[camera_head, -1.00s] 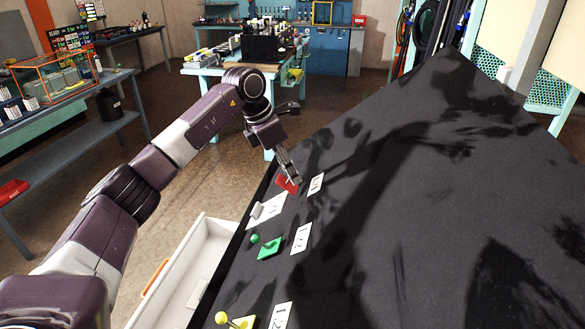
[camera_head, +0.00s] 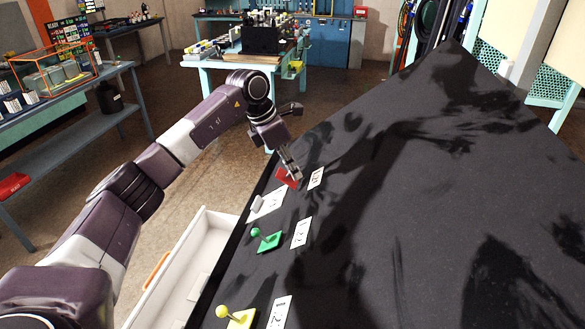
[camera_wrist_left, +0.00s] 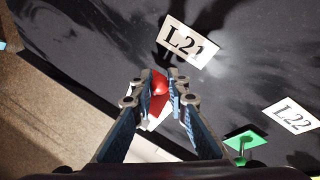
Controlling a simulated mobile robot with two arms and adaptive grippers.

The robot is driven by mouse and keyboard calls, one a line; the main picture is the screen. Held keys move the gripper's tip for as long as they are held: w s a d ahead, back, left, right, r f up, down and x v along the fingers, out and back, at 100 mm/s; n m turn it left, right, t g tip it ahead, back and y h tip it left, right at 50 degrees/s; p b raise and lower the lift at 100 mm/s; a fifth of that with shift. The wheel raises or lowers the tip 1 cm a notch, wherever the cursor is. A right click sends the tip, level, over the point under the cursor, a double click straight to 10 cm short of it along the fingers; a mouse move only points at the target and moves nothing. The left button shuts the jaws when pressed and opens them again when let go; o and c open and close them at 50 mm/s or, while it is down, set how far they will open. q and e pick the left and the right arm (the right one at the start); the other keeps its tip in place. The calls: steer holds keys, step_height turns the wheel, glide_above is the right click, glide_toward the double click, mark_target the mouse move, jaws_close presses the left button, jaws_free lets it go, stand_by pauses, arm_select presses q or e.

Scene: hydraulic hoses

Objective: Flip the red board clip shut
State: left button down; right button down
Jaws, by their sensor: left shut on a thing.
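The red board clip (camera_head: 286,180) is on the left edge of the black board (camera_head: 400,180). In the head view, my left gripper (camera_head: 291,171) reaches down onto it and covers part of it. In the left wrist view, the clip's red ball (camera_wrist_left: 159,85) sits between the fingertips of my left gripper (camera_wrist_left: 161,88), which is shut on it. A white label reading L21 (camera_wrist_left: 186,42) lies just beyond the fingertips. My right gripper is not in view.
A label reading L22 (camera_wrist_left: 291,115) lies beside the green one. A white open tray (camera_head: 178,270) stands left of the board.

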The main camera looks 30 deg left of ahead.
mark_target(280, 173)
arm_select(q)
steer(key=a+f+h+b, duration=0.1)
steer(key=h+b, duration=0.1)
steer(key=b, duration=0.1)
steer(key=a+t+h+b, duration=0.1)
steer(key=h+b, duration=0.1)
steer(key=b, duration=0.2)
steer(key=a+f+n+t+h+b, duration=0.1)
steer(key=h+b, duration=0.1)
steer(key=b, duration=0.2)
steer(key=shift+s+f, duration=0.3)
steer(key=h+b, duration=0.1)
steer(key=b, duration=0.2)
steer(key=f+t+h+b, duration=0.1)
steer(key=h+b, duration=0.1)
steer(key=b, duration=0.2)
steer(key=a+f+t+h+b, duration=0.1)
steer(key=h+b, duration=0.1)
steer(key=b, duration=0.2)
steer(key=shift+s+n, duration=0.15)
steer(key=shift+n, duration=0.25)
steer(key=shift+r+h+b, duration=0.1)
steer(key=shift+h+b, duration=0.5)
steer(key=shift+b, duration=0.05)
steer(key=c, duration=1.9)
jaws_free()
steer(key=v, duration=1.2)
steer(key=shift+s, duration=0.15)
